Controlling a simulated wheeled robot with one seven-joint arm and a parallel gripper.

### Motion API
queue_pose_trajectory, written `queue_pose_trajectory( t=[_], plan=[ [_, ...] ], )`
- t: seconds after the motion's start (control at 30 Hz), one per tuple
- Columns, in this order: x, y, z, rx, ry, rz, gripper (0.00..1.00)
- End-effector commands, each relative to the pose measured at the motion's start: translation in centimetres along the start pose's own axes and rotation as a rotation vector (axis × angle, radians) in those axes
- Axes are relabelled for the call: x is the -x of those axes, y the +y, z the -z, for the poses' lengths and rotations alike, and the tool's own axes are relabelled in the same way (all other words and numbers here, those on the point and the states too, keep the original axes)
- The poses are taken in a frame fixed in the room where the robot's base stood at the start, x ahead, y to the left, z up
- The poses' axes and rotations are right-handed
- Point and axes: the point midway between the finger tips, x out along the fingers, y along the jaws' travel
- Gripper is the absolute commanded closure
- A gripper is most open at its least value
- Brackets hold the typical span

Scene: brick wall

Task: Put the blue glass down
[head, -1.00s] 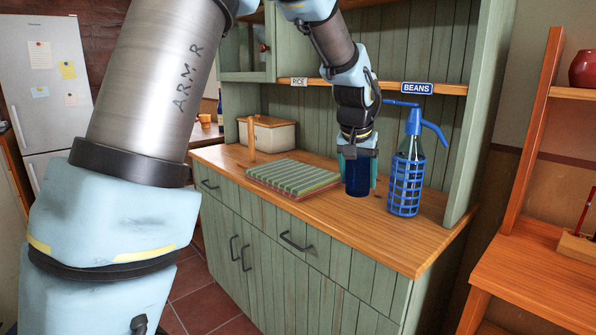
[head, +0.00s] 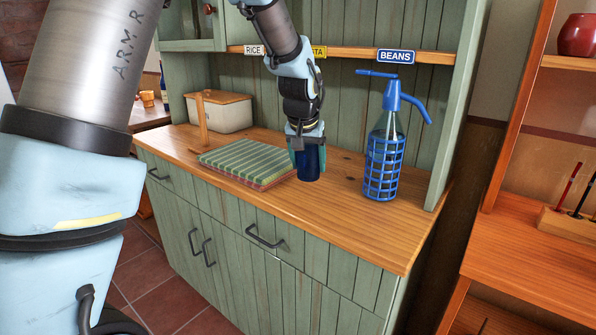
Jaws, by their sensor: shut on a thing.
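My gripper (head: 308,158) is shut on the dark blue glass (head: 309,172), with one finger on each side of it. The glass is upright over the wooden counter top (head: 345,223) of the green cabinet. It is just right of the striped cloth stack and left of the blue siphon bottle, apart from the bottle. I cannot tell whether its base touches the counter. The gripper hides the glass's upper part.
A folded green striped cloth stack (head: 247,160) lies to the left. A blue caged siphon bottle (head: 385,165) stands to the right. A cream box (head: 218,113) stands at the back left. The counter's front right part is clear.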

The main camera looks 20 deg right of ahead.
Motion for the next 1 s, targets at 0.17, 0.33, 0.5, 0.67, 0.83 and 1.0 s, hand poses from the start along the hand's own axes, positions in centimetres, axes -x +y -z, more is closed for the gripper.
queue_pose_trajectory(
  t=[0.17, 0.33, 0.5, 0.67, 0.83, 1.0],
  plan=[
    [-1.5, 0.0, -0.6, 0.000, -0.001, 0.000, 0.91],
    [-3.7, 0.0, -1.6, -0.001, -0.002, 0.001, 0.91],
    [-4.5, 0.0, -1.8, -0.001, 0.002, 0.000, 0.91],
    [-4.5, 0.0, -1.8, -0.001, 0.002, 0.000, 0.91],
    [-4.8, 0.0, -1.9, 0.000, 0.001, 0.000, 0.22],
    [-4.8, 0.0, -1.9, 0.000, 0.001, 0.000, 0.03]
  ],
)
